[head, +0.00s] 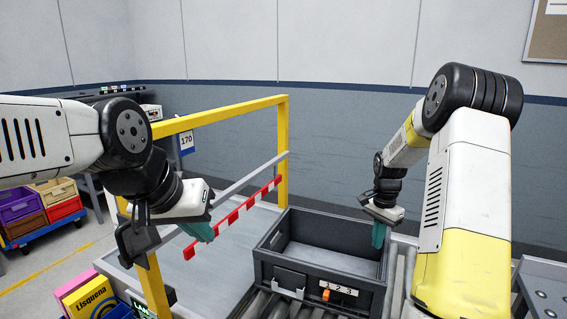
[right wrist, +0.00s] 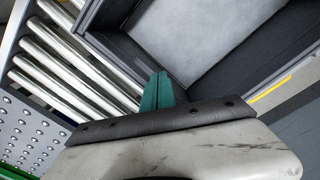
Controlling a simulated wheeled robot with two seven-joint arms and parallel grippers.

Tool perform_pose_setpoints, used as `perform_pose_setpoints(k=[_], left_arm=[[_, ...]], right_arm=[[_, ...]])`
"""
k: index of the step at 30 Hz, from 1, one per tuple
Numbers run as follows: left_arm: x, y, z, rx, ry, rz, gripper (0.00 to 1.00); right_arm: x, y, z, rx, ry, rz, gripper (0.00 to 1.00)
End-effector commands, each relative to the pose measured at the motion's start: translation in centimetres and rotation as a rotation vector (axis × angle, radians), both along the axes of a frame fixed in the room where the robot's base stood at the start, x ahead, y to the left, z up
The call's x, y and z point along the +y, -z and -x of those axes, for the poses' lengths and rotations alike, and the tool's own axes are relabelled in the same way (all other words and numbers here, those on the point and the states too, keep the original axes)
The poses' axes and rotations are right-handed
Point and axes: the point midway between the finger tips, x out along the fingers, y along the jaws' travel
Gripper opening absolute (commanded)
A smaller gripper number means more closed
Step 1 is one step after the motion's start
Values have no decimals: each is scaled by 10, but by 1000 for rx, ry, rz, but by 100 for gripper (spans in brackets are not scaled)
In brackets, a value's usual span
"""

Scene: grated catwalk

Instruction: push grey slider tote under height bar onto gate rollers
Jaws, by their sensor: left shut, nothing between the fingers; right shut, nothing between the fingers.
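The dark grey tote (head: 283,272) stands upright and looks empty, with rollers showing in front and at its right. Its front carries a "1 2 3" scale with an orange slider (head: 326,295). The red-and-white height bar (head: 235,215) slants just left of the tote, below the yellow frame. My left gripper (head: 203,232) is shut, with teal fingers near the bar; contact is unclear. My right gripper (head: 379,236) is shut at the tote's right side. In the right wrist view its teal fingers (right wrist: 157,92) overlap the tote's wall (right wrist: 185,85); I cannot tell whether they touch.
The yellow frame (head: 283,140) rises left of the tote. Rollers (right wrist: 75,65) lie beside the tote, with a perforated grey plate (right wrist: 25,125) beyond. A flat grey surface (head: 215,265) lies left of the tote. Coloured crates (head: 40,205) and boxes (head: 90,295) stand at left.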

Motion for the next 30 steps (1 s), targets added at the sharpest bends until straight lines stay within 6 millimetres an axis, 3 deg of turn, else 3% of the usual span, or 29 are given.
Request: perform_pose_setpoints(k=[16, 30], left_arm=[[0, 0, 0, 0, 0, 0, 0], [0, 0, 0, 0, 0, 0, 0]], right_arm=[[0, 44, 1, 3, -1, -1, 0], [-2, 49, 1, 1, 1, 0, 0]])
